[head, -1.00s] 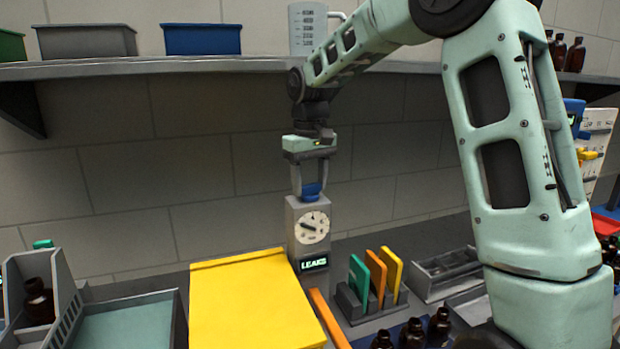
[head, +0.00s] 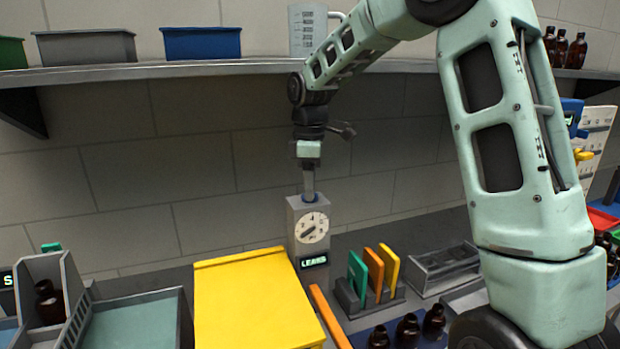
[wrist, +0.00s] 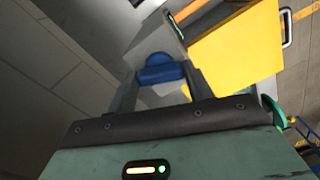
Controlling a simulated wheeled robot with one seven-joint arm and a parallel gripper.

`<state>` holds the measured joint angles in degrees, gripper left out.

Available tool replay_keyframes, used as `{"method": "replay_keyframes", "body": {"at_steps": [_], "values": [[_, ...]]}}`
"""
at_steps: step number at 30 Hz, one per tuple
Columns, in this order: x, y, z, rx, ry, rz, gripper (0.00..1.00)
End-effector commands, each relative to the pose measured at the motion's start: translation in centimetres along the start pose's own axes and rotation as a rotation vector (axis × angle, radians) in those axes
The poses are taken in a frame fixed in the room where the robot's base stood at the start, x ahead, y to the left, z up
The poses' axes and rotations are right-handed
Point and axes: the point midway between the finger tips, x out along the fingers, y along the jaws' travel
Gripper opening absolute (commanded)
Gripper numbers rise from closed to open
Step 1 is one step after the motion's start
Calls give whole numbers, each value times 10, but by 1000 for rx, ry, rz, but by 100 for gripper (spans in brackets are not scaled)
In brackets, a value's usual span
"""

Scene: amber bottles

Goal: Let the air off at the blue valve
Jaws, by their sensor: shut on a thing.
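The blue valve (wrist: 162,73) is a small blue knob on top of a grey box (head: 294,222). In the head view only a sliver of it shows, behind my fingers. The box has a round white dial (head: 312,228) with a dark needle tilted diagonally, and a lit display (head: 313,261) that reads "LEAKS". My gripper (head: 309,193) points straight down over the box. In the wrist view its two fingers (wrist: 160,82) stand on either side of the blue knob, shut on it.
A yellow box (head: 250,300) stands left of the grey box. On the right is a rack with green, orange and yellow plates (head: 374,280), with brown bottles (head: 407,330) in front. A shelf (head: 200,72) runs along the wall above.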

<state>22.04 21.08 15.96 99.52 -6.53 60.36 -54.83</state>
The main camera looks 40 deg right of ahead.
Motion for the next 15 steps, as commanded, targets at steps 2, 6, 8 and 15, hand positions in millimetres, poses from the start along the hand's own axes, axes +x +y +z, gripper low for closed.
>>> {"method": "replay_keyframes", "body": {"at_steps": [2, 6, 8, 15], "values": [[-3, 1, -1, -55, 3, 3, 28], [-2, 1, -1, -138, 3, 4, 28], [-2, 1, -1, -167, 3, 4, 28], [-2, 1, -1, -236, 3, 5, 28]]}}
